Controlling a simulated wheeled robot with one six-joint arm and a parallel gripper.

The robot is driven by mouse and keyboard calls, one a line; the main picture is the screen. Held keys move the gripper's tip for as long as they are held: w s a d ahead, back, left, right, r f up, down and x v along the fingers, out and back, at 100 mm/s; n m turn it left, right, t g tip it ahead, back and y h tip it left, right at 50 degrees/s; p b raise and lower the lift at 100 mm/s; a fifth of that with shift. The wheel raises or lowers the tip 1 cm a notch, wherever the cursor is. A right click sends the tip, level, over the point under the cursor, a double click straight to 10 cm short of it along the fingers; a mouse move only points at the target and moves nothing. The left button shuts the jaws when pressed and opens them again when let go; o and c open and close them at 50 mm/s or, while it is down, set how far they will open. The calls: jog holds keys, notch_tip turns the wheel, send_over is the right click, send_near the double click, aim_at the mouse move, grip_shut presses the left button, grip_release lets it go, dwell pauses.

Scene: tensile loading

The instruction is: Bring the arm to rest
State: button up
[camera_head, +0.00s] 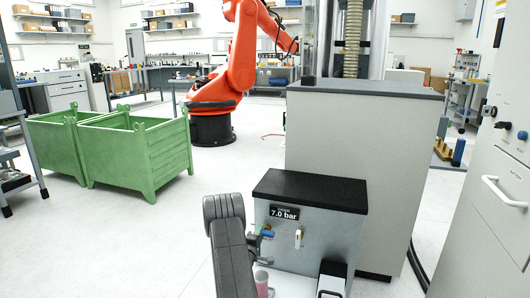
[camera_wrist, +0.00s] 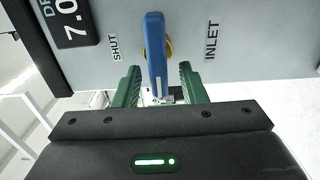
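My gripper (camera_wrist: 159,67) has two green fingers, spread apart. A blue lever (camera_wrist: 155,50) on a brass-coloured stem stands between them, with a visible gap on each side. The lever sits on a grey panel, between the labels SHUT and INLET. In the head view my dark arm (camera_head: 231,250) reaches low in front of a grey cabinet (camera_head: 335,240) with a black top. The blue lever (camera_head: 267,233) shows there as a small blue piece beside the arm. My fingers are too small to make out in that view.
A display (camera_head: 284,213) on the cabinet reads 7.0 bar, with a small pale handle (camera_head: 298,238) below. A taller grey machine base (camera_head: 350,140) stands behind. Green crates (camera_head: 140,155) and an orange robot arm (camera_head: 240,60) are further back. Open floor lies left of my arm.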

jog(key=p+v, duration=0.3)
jog(key=v, duration=1)
jog(key=b+x, duration=0.4)
jog(key=x, duration=1)
jog(key=shift+w+d+f, duration=0.1)
jog(key=shift+w, duration=0.1)
jog(key=shift+s+r+m, duration=0.1)
jog(key=shift+r+m, duration=0.15)
jog(key=shift+m, duration=0.55)
jog(key=shift+r+m, duration=0.25)
jog(key=shift+m, duration=1.05)
jog(key=shift+d+f, duration=0.1)
